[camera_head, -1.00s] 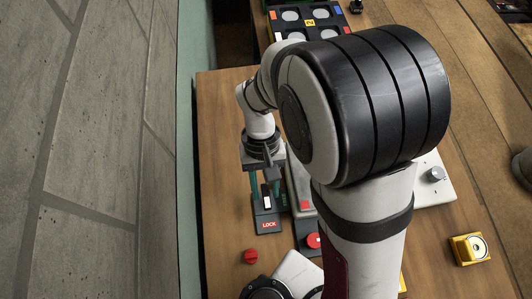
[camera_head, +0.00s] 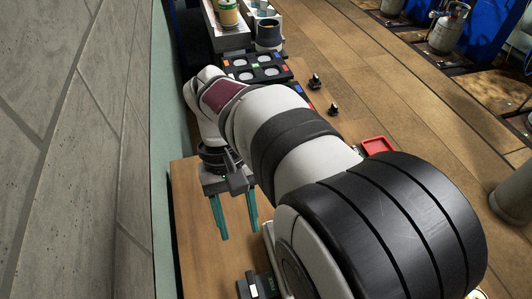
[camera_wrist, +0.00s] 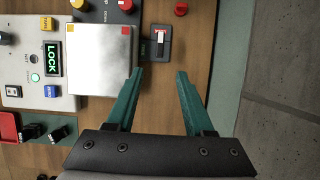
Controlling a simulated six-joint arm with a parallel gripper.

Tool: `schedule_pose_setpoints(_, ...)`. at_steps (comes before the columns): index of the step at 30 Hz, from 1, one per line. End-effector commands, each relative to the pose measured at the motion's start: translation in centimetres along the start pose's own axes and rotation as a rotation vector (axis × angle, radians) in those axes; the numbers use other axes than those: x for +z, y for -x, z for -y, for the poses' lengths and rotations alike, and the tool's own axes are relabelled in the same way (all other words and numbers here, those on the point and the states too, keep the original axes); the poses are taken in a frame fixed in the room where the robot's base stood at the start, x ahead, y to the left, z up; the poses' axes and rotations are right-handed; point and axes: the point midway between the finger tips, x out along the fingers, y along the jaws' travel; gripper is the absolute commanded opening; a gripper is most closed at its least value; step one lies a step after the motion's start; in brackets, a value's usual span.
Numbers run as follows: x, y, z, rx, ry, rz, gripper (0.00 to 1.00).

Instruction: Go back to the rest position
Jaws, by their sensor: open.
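My gripper (camera_head: 238,234) is open and empty, its two teal fingers pointing down above the wooden table. In the wrist view my gripper (camera_wrist: 160,72) shows a clear gap between its fingertips. A dark switch plate with a white lever (camera_wrist: 160,38) lies beyond the fingertips, apart from them. The scale's square silver pan (camera_wrist: 99,62) is left of the fingers, and its panel shows a green LOCK display (camera_wrist: 52,58). In the head view my own arm hides most of the scale.
A grey brick wall (camera_head: 70,150) runs along the left. A black tray with round wells (camera_head: 282,70), a container (camera_head: 268,34) and a red tray (camera_head: 378,145) stand farther back. A red knob (camera_wrist: 182,9) lies beyond the switch plate. The wooden table (camera_head: 190,235) is bare beneath my gripper.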

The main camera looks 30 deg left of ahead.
Motion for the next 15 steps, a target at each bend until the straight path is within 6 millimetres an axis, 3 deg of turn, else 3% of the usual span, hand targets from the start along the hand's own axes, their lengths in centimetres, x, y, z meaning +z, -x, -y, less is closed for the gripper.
schedule_pose_setpoints(15, 0.07, 0.71, -0.11, -0.002, -0.004, 0.0, 0.53)
